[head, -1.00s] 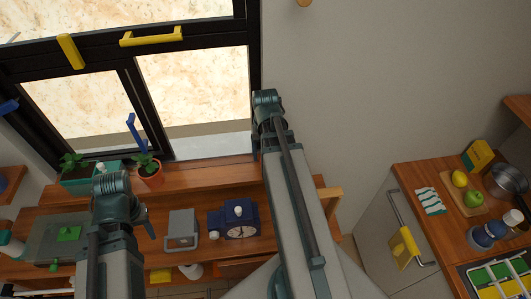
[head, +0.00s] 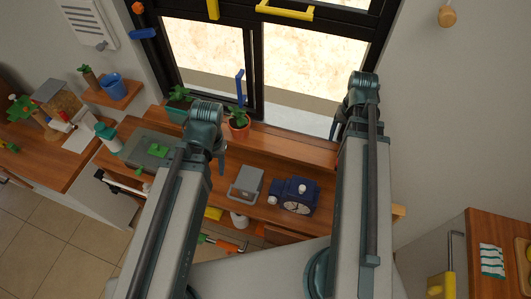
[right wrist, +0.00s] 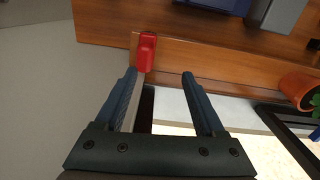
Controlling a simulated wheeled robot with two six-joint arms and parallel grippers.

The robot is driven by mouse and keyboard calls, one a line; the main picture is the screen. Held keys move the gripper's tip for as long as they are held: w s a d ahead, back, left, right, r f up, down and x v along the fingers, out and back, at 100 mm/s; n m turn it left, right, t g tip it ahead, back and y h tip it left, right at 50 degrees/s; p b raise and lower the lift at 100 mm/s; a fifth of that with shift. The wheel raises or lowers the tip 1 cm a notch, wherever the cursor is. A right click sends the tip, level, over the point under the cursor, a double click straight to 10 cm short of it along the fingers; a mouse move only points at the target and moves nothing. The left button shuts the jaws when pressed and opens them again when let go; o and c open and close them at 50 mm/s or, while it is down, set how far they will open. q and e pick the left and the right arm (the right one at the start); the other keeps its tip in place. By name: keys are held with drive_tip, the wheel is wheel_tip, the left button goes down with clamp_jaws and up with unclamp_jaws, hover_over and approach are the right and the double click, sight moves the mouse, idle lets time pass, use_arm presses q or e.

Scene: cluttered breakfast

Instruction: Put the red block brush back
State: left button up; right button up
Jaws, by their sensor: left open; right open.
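A small red block-shaped thing, which looks like the red block brush (right wrist: 146,52), shows in the right wrist view at the end of the wooden ledge (right wrist: 200,58). My right gripper (right wrist: 160,76) is open and empty, its fingertips just short of the red thing and apart from it. In the head view the right gripper (head: 338,122) is at the right end of the window ledge, mostly behind my wrist, and the red thing is hidden. My left gripper (head: 221,160) is above the wooden bench, largely hidden by its own wrist.
The bench holds a grey box with a handle (head: 246,184), a blue clock (head: 295,195) and a green-grey board (head: 150,149). Potted plants, one in an orange pot (head: 239,125), stand on the ledge by the window. Counters with clutter stand left (head: 70,160) and right (head: 495,235).

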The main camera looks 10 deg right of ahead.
drive_tip(key=s+a+n+h, duration=0.1)
drive_tip(key=a+n, duration=0.8)
drive_tip(key=a, duration=2)
drive_tip(key=shift+s+a, duration=0.3)
drive_tip(key=shift+s, duration=0.65)
